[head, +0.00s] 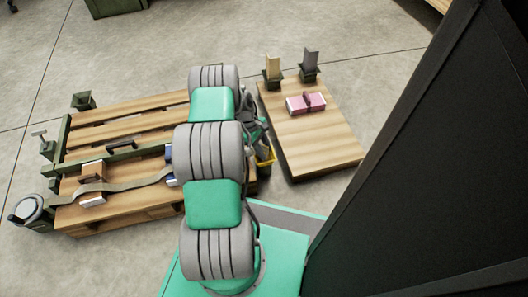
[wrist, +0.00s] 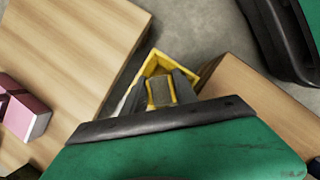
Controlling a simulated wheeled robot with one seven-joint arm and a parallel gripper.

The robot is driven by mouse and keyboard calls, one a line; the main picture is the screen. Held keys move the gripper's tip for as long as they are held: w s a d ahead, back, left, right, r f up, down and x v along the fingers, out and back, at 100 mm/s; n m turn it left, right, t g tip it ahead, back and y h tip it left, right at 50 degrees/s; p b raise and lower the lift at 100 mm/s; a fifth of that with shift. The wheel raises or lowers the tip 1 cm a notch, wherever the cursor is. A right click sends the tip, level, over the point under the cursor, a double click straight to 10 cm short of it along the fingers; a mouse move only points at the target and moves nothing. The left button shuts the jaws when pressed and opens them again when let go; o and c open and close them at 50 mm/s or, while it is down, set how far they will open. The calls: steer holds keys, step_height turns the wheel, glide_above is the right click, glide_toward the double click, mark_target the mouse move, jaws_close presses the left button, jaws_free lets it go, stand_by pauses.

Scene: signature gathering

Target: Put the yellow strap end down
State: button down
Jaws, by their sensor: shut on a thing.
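In the wrist view my gripper (wrist: 160,88) is shut on the yellow strap end (wrist: 160,97), a small piece with a tan middle and yellow edges. Just beyond the fingertips is a yellow open frame or holder (wrist: 152,64), in the gap between two wooden surfaces; I cannot tell whether the strap end touches it. An olive strap (head: 125,184) runs across the left pallet and passes behind my arm.
The left slatted pallet (head: 110,132) carries a green rail (head: 122,154), a wooden block (head: 92,170) and a blue item (head: 169,158). The right wooden platform (head: 318,144) holds a pink bundle (head: 305,103) and two posts in sockets (head: 272,72). Its near half is bare.

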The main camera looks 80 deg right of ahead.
steer(key=c, duration=1)
jaws_free()
steer(key=shift+o, duration=0.2)
steer(key=p+v, duration=0.5)
steer(key=v, duration=0.7)
steer(key=w+a+r+n+t+h, duration=0.1)
steer(key=w+a+r, duration=0.75)
steer(key=w, duration=0.25)
steer(key=w+a+r+t+h, duration=0.1)
steer(key=w+a+r+t, duration=0.1)
steer(key=w+a+r, duration=0.65)
steer(key=w+a+r+t, duration=0.1)
steer(key=a+r, duration=0.2)
steer(key=a, duration=0.5)
steer(key=w+a+r+n+t, duration=0.1)
steer(key=a+r, duration=0.2)
steer(key=a, duration=0.4)
steer(key=w+a+r+t, duration=0.1)
steer(key=a+r, duration=0.2)
steer(key=a, duration=0.5)
steer(key=s+a+y, duration=0.1)
steer(key=s+a, duration=0.3)
steer(key=a, duration=0.5)
steer(key=shift+s+r+n, duration=0.15)
steer(key=shift+s+n, duration=0.1)
steer(key=shift+n, duration=0.15)
